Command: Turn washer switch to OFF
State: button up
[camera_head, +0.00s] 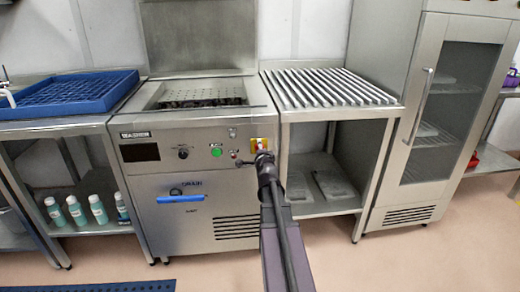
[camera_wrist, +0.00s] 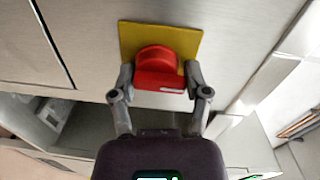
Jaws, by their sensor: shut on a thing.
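The washer (camera_head: 200,200) is a steel cabinet with an open lid in the middle of the head view. Its switch is a red rotary knob (camera_wrist: 160,70) on a yellow square plate (camera_wrist: 188,40), in the upper middle of the wrist view. In the head view the yellow plate (camera_head: 254,144) shows at the right end of the washer's panel, with the knob mostly hidden by my gripper. My gripper (camera_wrist: 160,82) has one finger on each side of the red knob and is shut on it. I cannot read any switch position marks.
The panel also holds a dark display (camera_head: 139,152), a black knob (camera_head: 183,153) and a green button (camera_head: 216,152). A blue handle (camera_head: 180,199) is lower down. A slatted steel table (camera_head: 375,128) stands close on the right, a blue rack (camera_head: 75,95) on the left.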

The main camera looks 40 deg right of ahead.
jog(key=shift+s+f+n, duration=0.1)
jog(key=shift+f+n, duration=0.05)
jog(key=shift+n, duration=0.25)
jog(key=o, duration=0.8)
jog(key=shift+o, duration=1.2)
jog(key=shift+f, duration=0.1)
